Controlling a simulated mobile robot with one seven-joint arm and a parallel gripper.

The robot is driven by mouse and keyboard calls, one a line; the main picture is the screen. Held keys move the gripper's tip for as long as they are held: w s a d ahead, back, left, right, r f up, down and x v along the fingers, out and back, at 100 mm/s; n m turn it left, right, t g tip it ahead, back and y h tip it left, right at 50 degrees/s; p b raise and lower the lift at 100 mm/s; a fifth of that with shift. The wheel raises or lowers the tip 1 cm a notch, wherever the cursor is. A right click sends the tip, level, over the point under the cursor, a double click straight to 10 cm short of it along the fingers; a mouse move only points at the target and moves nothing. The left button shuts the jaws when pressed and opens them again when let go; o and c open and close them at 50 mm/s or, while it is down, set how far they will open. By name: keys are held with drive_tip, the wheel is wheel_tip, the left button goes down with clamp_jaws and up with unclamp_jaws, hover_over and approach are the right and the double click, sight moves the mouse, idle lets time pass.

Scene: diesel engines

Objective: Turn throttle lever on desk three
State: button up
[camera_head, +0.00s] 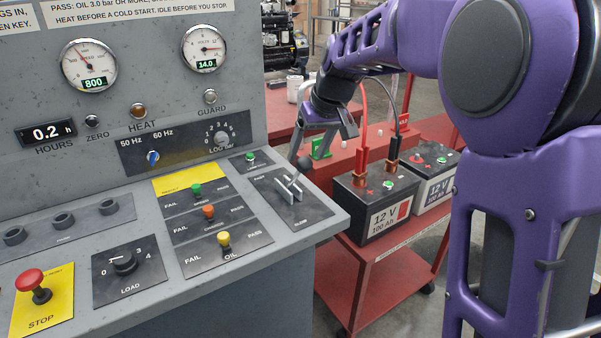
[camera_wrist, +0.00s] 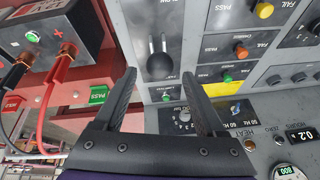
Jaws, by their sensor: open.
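The throttle lever (camera_head: 303,163) has a dark ball knob and rises from a black FAST/SLOW plate (camera_head: 306,212) at the right end of the grey desk. In the wrist view the ball knob (camera_wrist: 161,66) appears between my fingertips, beyond them. My gripper (camera_head: 325,128) is above and slightly right of the knob in the head view, apart from it. In the wrist view my gripper (camera_wrist: 157,76) has its two dark fingers spread with nothing between them. The lever's lower stem is partly hidden behind the knob there.
A red cart (camera_head: 385,285) with two batteries (camera_head: 374,203) and upright red and black cables stands right of the desk, close to my arm. Green, orange and yellow FAIL/PASS switches (camera_head: 209,212) lie left of the lever. A red STOP button (camera_head: 30,280) is at far left.

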sight(300, 170)
drive_tip(key=x, duration=0.7)
drive_tip(key=shift+f+b, duration=0.1)
drive_tip(key=shift+b, duration=0.3)
drive_tip(key=shift+w, duration=0.1)
clamp_jaws()
idle(0.8)
